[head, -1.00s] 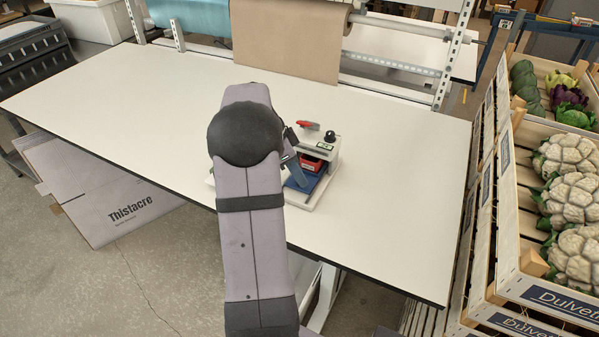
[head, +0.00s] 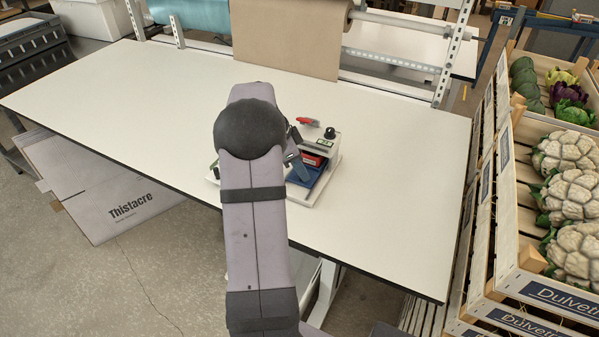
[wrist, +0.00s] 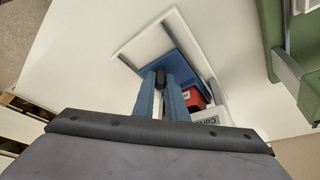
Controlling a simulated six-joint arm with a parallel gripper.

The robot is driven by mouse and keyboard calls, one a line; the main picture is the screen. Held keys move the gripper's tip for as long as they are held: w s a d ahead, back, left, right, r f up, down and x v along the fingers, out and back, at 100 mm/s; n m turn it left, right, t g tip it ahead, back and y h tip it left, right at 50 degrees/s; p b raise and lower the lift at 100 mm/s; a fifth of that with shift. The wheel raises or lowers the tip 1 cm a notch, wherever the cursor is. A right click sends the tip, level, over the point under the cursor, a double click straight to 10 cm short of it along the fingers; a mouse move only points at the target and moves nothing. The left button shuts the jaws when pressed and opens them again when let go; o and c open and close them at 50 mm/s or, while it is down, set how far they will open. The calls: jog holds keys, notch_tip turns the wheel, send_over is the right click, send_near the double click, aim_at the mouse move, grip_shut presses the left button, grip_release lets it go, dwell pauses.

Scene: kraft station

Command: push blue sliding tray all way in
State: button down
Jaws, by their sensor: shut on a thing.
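The blue sliding tray (head: 306,175) sits low in a white bench device (head: 331,146), with a red part (head: 314,159) behind it. In the wrist view the blue tray (wrist: 178,52) lies beyond my fingers, on a white base plate (wrist: 146,44). My gripper (wrist: 160,82) is shut on a small dark handle (wrist: 160,76) that appears to belong to the tray. In the head view my arm hides the left of the device and most of the gripper. How the handle joins the tray cannot be told.
The device stands near the front edge of a white table (head: 400,150). A red lever (head: 308,122) and a black knob (head: 330,133) top it. Crates of vegetables (head: 500,230) stand at the right; a brown paper roll (head: 290,40) hangs behind. The table around the device is clear.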

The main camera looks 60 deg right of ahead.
jog(key=shift+d, duration=0.45)
jog(key=shift+r, duration=0.1)
jog(key=c, duration=1.8)
grip_release()
jog(key=shift+d, duration=0.15)
jog(key=shift+o, duration=0.2)
jog(key=shift+w+r, duration=0.1)
jog(key=b+v, duration=0.2)
jog(key=v, duration=0.5)
